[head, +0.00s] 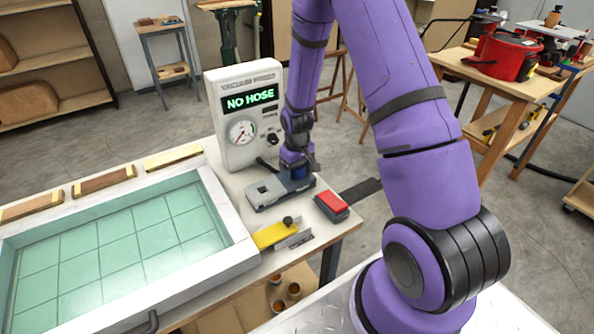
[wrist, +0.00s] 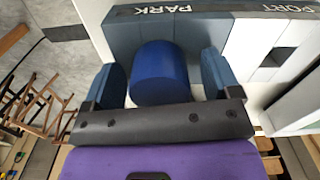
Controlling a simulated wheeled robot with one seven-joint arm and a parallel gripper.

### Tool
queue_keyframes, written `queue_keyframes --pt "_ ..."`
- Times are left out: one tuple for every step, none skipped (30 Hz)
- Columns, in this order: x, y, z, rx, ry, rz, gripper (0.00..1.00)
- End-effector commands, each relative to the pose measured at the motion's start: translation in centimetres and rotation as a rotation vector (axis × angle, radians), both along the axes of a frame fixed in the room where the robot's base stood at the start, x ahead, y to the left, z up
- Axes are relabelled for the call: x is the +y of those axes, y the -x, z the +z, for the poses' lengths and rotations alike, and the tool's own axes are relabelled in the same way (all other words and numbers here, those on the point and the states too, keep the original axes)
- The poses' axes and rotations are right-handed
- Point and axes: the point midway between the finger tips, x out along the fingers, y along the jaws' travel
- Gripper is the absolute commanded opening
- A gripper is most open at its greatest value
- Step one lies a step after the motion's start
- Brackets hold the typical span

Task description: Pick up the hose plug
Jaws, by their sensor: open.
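The hose plug is a blue cylinder (wrist: 160,72), seen close up in the wrist view. It stands at the PARK-marked side of a grey block (head: 264,194); the block's white PORT side (wrist: 278,45) has a dark recess. My gripper (wrist: 163,78) is open, with one finger on each side of the plug and narrow gaps showing. In the head view my gripper (head: 298,160) is low over the right end of the block and hides most of the plug. A vacuum press box (head: 242,112) behind reads NO HOSE.
A red-topped block (head: 332,203) lies right of the grey block, near the table edge. A yellow piece with a black knob (head: 273,235) lies in front. The green-lined tray (head: 232,232) fills the left side, with wooden strips behind it.

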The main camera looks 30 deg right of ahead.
Motion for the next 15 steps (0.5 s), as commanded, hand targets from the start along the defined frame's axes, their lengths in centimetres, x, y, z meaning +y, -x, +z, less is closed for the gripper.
queue_keyframes --pt "0.0 -0.01 0.02 0.0 0.0 0.0 0.83" --pt "0.0 -0.01 0.02 0.0 0.0 0.0 0.83" --pt "0.0 -0.01 0.03 0.0 0.0 0.0 0.83" --pt "0.0 0.0 0.03 0.0 0.0 0.0 0.8" --pt "0.0 0.0 0.04 0.0 0.0 0.0 0.73" --pt "0.0 0.0 0.04 0.0 0.0 0.0 0.64" --pt "0.0 0.0 0.04 0.0 0.0 0.0 0.57" --pt "0.0 0.0 0.04 0.0 0.0 0.0 0.5" --pt "0.0 0.0 0.05 0.0 0.0 0.0 0.41" --pt "0.0 0.01 0.05 0.0 0.0 0.0 0.34" --pt "0.0 0.0 0.05 0.0 0.0 0.0 0.27" --pt "0.0 0.01 0.05 0.0 0.0 0.0 0.27" --pt "0.0 0.0 0.06 0.0 0.0 0.0 0.27" --pt "-0.01 0.0 0.06 0.0 0.0 0.0 0.27" --pt "-0.01 0.0 0.06 0.0 0.0 0.0 0.27"
